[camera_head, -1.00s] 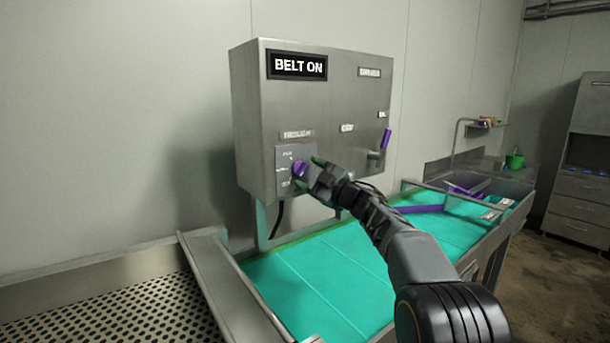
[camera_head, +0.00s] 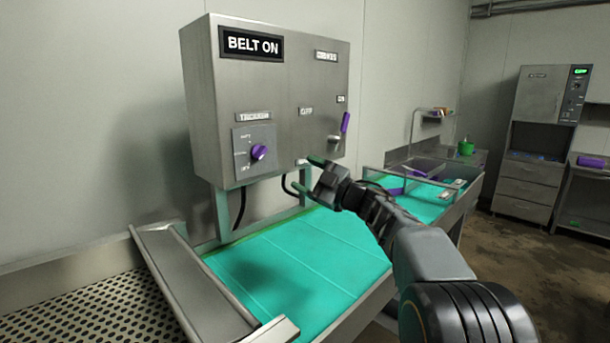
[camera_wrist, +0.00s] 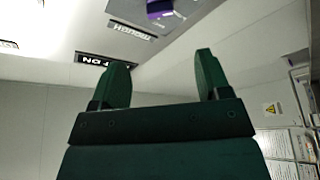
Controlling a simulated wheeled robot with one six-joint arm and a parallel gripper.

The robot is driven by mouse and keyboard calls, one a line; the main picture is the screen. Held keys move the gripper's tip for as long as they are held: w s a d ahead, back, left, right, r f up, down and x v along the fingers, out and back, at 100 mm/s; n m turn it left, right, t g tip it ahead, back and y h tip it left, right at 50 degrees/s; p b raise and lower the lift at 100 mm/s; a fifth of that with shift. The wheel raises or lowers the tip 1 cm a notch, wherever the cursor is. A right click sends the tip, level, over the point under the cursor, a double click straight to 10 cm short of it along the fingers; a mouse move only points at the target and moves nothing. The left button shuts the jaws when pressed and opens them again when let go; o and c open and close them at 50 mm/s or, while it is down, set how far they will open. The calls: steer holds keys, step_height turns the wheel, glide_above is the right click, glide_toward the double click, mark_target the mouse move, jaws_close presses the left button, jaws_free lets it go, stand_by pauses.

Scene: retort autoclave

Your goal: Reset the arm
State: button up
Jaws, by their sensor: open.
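My gripper (camera_head: 318,174) is open and empty in front of the lower right of the grey control box (camera_head: 285,85). It is apart from the purple rotary knob (camera_head: 259,152) on the box's left side. My arm reaches in from the lower right. In the wrist view my two green fingers (camera_wrist: 160,78) stand apart with nothing between them, and the purple knob (camera_wrist: 160,5) shows at the top edge. The box's display (camera_head: 252,44) reads BELT ON.
A teal conveyor belt (camera_head: 300,255) runs below the box. A purple lever (camera_head: 345,122) sits on the box's right side. A perforated metal table (camera_head: 130,308) is at the lower left. Open floor (camera_head: 520,255) lies to the right.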

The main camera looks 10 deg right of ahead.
steer(key=w+d+f+m+t+h, duration=0.4)
steer(key=d+f+m+h, duration=0.65)
steer(key=m+h, duration=0.35)
steer(key=s+d+f+m+g+h, duration=0.3)
steer(key=s+f+g+h, duration=0.2)
steer(key=s+f, duration=0.25)
steer(key=s+a+f+m+g+y, duration=0.1)
steer(key=s+a+f+g, duration=0.1)
steer(key=s, duration=0.7)
steer(key=s+a+f+m+g, duration=0.1)
steer(key=s+a+f+g, duration=0.2)
steer(key=s, duration=0.5)
steer(key=s+a+f+g+y, duration=0.1)
steer(key=s+a+f+g, duration=0.2)
steer(key=s, duration=0.6)
steer(key=shift+s+a+f+m+y, duration=0.3)
steer(key=shift+s+a+f+m, duration=0.1)
steer(key=shift+a+f, duration=0.55)
steer(key=shift+w, duration=0.1)
steer(key=shift+c, duration=0.5)
